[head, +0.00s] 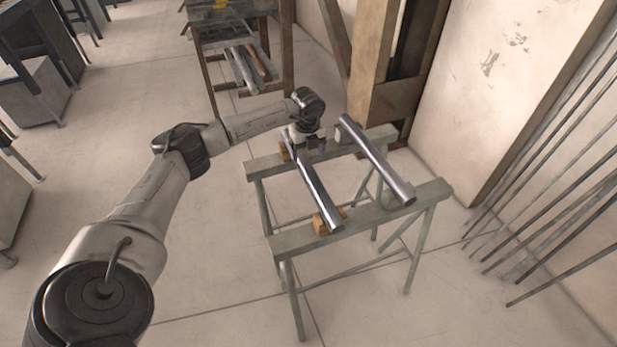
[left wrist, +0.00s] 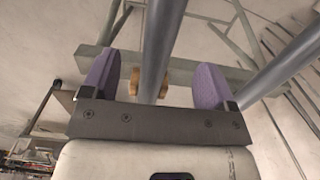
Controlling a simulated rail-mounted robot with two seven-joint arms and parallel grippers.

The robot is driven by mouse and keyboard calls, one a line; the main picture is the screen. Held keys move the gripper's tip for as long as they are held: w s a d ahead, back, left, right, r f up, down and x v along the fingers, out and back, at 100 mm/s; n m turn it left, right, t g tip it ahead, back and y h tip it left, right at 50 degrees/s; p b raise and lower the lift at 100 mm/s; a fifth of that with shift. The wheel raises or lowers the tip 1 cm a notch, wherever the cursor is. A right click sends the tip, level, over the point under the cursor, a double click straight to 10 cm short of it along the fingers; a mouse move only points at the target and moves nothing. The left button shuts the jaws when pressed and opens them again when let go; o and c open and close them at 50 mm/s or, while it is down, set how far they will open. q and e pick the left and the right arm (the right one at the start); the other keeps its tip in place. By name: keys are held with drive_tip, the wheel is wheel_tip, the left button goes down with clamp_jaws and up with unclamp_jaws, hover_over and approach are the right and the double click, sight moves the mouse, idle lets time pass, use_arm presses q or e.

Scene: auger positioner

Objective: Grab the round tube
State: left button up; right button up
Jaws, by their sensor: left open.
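Two long metallic tubes lie across the trestles. The left tube (head: 319,192) rests on wooden blocks and looks round; it also shows in the left wrist view (left wrist: 161,40). The right tube (head: 377,160) lies apart from it and shows at the right of the wrist view (left wrist: 285,65). My left gripper (head: 306,146) is over the far part of the left tube. In the left wrist view the gripper (left wrist: 153,84) is open, its purple pads on either side of that tube with gaps. I cannot tell how deep the tube sits between them. My right gripper is not in view.
Two green trestles (head: 433,191) carry the tubes, with a wooden block (head: 341,214) under the near end of the left one. A wooden post (head: 365,60) and wall stand behind. Several rods (head: 560,205) lean at the right. The floor at the front is clear.

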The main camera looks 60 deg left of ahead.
sight(309, 169)
use_arm(q)
wheel_tip(309, 169, down, 4)
drive_tip(key=shift+f+b, duration=0.15)
drive_tip(key=shift+b, duration=0.2)
drive_tip(key=shift+w+d+f+b, duration=0.15)
drive_tip(key=shift+f+b, duration=0.9)
drive_tip(key=shift+f, duration=1.55)
drive_tip(key=shift+c, duration=0.4)
drive_tip(key=shift+c, duration=0.6)
drive_tip(key=c, duration=0.8)
clamp_jaws()
drive_tip(key=shift+r, duration=0.15)
